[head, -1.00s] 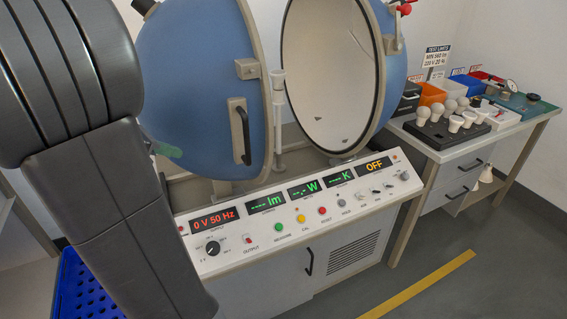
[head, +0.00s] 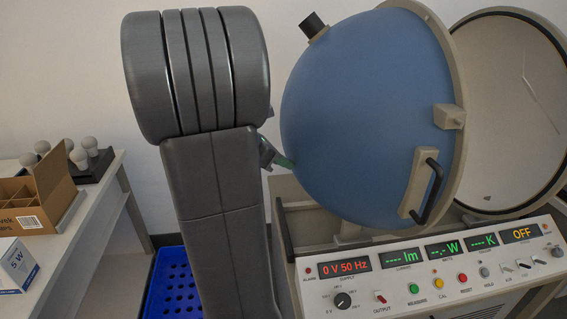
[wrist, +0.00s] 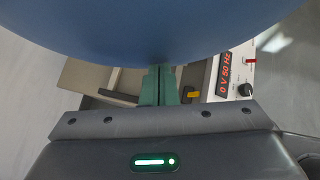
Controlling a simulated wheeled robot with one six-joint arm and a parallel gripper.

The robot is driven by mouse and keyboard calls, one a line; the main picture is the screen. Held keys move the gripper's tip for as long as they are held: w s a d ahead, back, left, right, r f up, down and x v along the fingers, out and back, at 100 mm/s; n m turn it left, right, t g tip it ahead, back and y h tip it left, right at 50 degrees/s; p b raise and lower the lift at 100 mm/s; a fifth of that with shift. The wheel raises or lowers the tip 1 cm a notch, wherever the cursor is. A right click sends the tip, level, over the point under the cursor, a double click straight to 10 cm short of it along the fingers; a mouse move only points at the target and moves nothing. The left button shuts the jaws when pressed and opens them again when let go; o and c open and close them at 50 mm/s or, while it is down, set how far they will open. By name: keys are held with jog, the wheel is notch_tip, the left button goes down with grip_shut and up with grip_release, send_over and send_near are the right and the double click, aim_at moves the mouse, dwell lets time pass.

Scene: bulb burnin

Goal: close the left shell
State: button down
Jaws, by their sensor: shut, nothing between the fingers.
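The left shell is a blue half-dome (head: 365,115) with a pale rim and a black handle. It stands tilted on the test bench, apart from the right shell at its hinge of view. The right shell (head: 505,100) stands open behind it, its white inside showing. My gripper (head: 287,163) has green fingers, shut and empty, at the lower left of the blue dome. In the wrist view the shut fingers (wrist: 159,84) point at the underside of the blue dome (wrist: 160,30); the tips are at its edge, and contact is uncertain.
The control panel (head: 440,268) with lit displays and knobs runs along the front of the bench. A blue perforated crate (head: 170,290) is on the floor left of it. A side table (head: 85,215) with a cardboard box (head: 40,195) and bulbs stands at far left.

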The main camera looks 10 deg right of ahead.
jog(key=d+p, duration=0.2)
jog(key=d, duration=1.4)
jog(key=shift+d, duration=0.25)
jog(key=shift+r, duration=0.2)
